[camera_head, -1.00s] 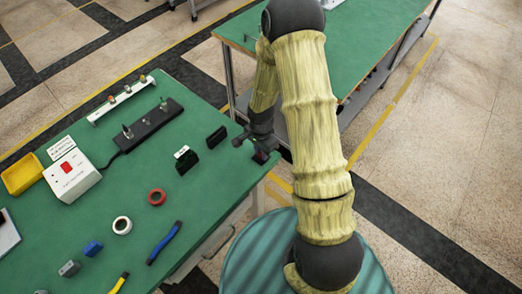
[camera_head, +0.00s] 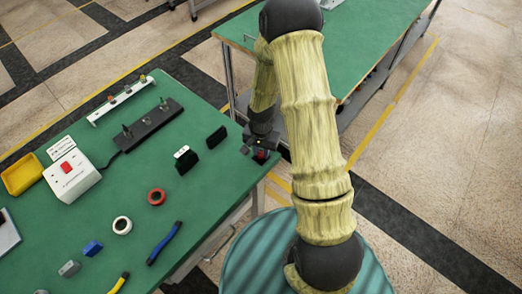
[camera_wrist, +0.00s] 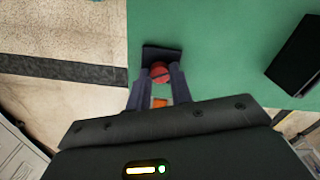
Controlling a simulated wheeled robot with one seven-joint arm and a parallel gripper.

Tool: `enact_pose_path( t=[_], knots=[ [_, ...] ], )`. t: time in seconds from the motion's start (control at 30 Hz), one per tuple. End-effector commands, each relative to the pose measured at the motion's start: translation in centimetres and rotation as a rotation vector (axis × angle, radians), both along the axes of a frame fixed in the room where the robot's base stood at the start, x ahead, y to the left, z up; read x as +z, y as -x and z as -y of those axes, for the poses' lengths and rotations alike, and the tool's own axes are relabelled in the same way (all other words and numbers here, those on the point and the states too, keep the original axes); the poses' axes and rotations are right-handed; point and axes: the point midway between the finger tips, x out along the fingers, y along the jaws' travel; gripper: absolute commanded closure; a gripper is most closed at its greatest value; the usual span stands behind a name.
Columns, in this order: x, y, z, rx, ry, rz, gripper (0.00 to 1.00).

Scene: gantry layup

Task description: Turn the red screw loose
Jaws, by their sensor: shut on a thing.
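The red screw (camera_wrist: 160,71) has a round red head and sits against a small dark block (camera_wrist: 162,54) near the edge of the green table. My gripper (camera_wrist: 159,88) points at it in the wrist view, with a finger on each side of the red head, shut on it. A small orange patch (camera_wrist: 160,102) shows between the fingers, below the head. In the head view my gripper (camera_head: 261,148) is at the table's right corner, and a bit of red (camera_head: 262,155) shows beside it. The screw's shaft is hidden.
Two dark blocks (camera_head: 216,137) (camera_head: 187,163) stand left of my gripper. Further left lie a red tape roll (camera_head: 157,197), a white roll (camera_head: 122,225), a white box with a red button (camera_head: 72,183) and a yellow tray (camera_head: 22,174). A second green table (camera_head: 375,30) stands behind.

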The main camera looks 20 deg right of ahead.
Motion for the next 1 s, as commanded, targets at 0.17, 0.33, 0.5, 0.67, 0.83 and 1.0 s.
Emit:
enact_pose_path(
  t=[0.17, 0.33, 0.5, 0.67, 0.83, 1.0],
  knots=[
    [0.09, -0.1, -0.02, 0.167, -0.001, 0.003, 1.0],
    [0.11, -0.12, -0.03, 0.329, 0.0, 0.004, 1.0],
    [0.13, -0.13, -0.02, 0.492, 0.0, 0.004, 1.0],
    [0.14, -0.13, -0.03, 0.644, 0.0, 0.004, 1.0],
    [0.15, -0.13, -0.04, 0.806, 0.0, 0.003, 1.0],
    [0.16, -0.13, -0.06, 0.968, 0.0, 0.003, 1.0]
  ],
)
